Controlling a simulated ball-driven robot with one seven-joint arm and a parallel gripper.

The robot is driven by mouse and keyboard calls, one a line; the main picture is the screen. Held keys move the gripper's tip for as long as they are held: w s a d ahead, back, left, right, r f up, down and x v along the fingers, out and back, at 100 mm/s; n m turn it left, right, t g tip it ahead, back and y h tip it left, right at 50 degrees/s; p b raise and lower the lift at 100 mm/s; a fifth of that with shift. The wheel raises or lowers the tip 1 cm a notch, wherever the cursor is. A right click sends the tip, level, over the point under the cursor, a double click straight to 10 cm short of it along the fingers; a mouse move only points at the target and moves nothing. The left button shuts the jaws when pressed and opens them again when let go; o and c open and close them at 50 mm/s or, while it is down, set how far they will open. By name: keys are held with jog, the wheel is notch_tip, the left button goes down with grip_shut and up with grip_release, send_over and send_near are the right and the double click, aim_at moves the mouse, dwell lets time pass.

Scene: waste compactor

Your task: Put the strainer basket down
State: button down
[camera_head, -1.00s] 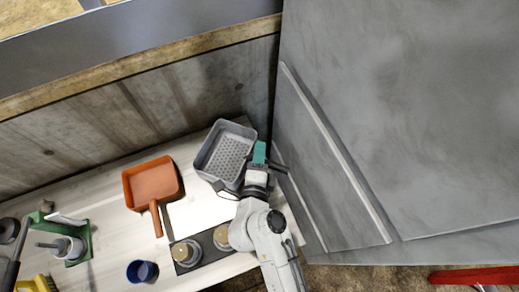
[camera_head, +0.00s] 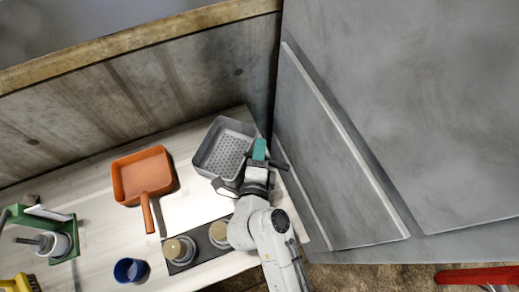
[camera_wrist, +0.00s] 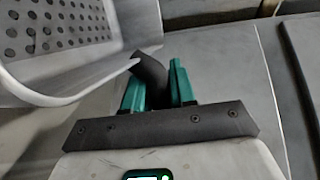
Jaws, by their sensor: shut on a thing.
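The strainer basket (camera_head: 224,148) is a grey square tub with a perforated bottom, at the back right of the pale table in the head view. Its rim and holed wall fill the upper left of the wrist view (camera_wrist: 60,45). My gripper (camera_head: 259,160) is at the basket's right side. In the wrist view, my gripper's green fingers (camera_wrist: 160,85) are shut on the basket's dark handle (camera_wrist: 150,70). The basket looks roughly level. Whether its underside touches the table is hidden.
An orange square pan (camera_head: 142,175) with a handle lies left of the basket. A dark plate with two round knobs (camera_head: 179,250) and a blue cup (camera_head: 130,270) are in front. A green stand (camera_head: 60,240) is far left. A tall grey metal panel (camera_head: 350,160) rises close on the right.

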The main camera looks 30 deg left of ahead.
jog(key=shift+f, duration=0.4)
jog(key=c, duration=0.8)
grip_release()
jog(key=shift+c, duration=0.2)
jog(key=shift+f, duration=0.1)
jog(key=shift+s, duration=0.1)
